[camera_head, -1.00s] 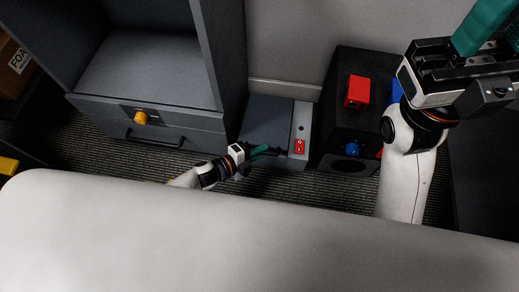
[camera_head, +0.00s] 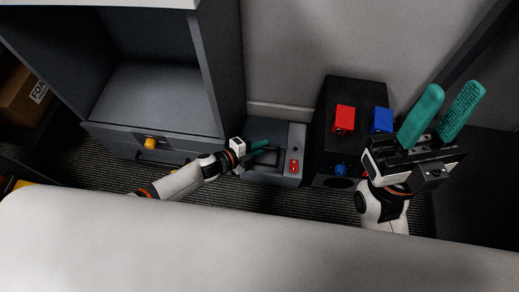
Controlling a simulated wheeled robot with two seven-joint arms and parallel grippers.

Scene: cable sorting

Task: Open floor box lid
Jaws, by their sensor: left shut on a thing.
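The floor box (camera_head: 299,138) is a low grey box on the floor by the back wall, with a strip on its right side bearing a red switch (camera_head: 293,166). Its grey lid (camera_head: 268,126) shows behind my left gripper (camera_head: 272,148). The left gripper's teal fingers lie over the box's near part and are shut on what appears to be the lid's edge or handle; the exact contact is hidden. Dark parts show under the fingers, and I cannot tell how far the lid is raised. My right gripper (camera_head: 453,92) is open and empty, raised at the right, fingers pointing up.
A dark box (camera_head: 338,100) right of the floor box carries a red block (camera_head: 344,119) and a blue block (camera_head: 381,120), with a blue knob in front. A grey cabinet (camera_head: 150,95) with a yellow-knobbed drawer stands at left. A cardboard box (camera_head: 25,98) is at far left.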

